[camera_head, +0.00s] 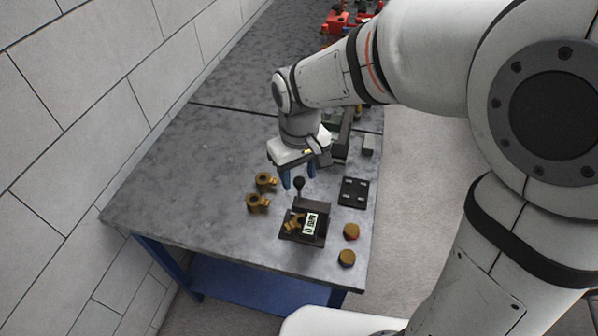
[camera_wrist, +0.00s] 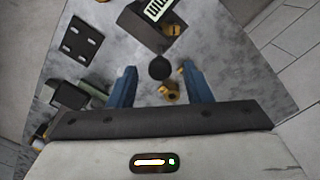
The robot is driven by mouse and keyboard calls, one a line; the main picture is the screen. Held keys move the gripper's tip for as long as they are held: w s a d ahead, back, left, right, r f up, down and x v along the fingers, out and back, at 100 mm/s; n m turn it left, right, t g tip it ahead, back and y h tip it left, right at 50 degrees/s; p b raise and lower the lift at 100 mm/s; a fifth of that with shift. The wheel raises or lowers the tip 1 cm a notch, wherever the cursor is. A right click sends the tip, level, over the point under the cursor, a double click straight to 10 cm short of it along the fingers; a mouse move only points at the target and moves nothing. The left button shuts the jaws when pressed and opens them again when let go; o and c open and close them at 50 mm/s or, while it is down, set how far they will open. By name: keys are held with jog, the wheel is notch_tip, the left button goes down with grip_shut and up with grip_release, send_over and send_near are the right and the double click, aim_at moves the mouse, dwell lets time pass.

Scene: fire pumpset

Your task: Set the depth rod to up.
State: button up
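The depth rod ends in a round black knob (camera_head: 299,183) and stands beside a dark gauge block (camera_head: 310,221) with a white display, near the table's front edge. In the wrist view the knob (camera_wrist: 159,68) appears between the two blue fingertips, with a gap on each side. My gripper (camera_head: 298,176) is open and points down just above or around the knob; I cannot tell the exact height. The fingers (camera_wrist: 159,76) hold nothing. The rod's lower part is mostly hidden, so its setting is unclear. A brass piece (camera_head: 293,222) sits at the block's left.
Two brass fittings (camera_head: 258,203) stand left of the knob. A black plate (camera_head: 354,192) with holes lies to the right, and two brass caps (camera_head: 351,231) lie near the right edge. Dark blocks (camera_head: 342,140) stand behind the gripper. The table's left side is clear.

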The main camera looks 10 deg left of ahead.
notch_tip(320, 180, up, 8)
jog(key=shift+f+b, duration=0.1)
jog(key=shift+b, duration=0.3)
jog(key=shift+d, duration=0.1)
dwell(0.5)
jog(key=s+d+m+t, duration=0.1)
jog(key=s+d+m, duration=0.3)
jog(key=d, duration=0.7)
jog(key=s+d+f+m+t, duration=0.1)
jog(key=s+d+m, duration=0.3)
jog(key=d, duration=0.7)
jog(key=shift+d+f+t, duration=0.25)
jog(key=shift+d+t, duration=0.15)
jog(key=shift+t, duration=0.3)
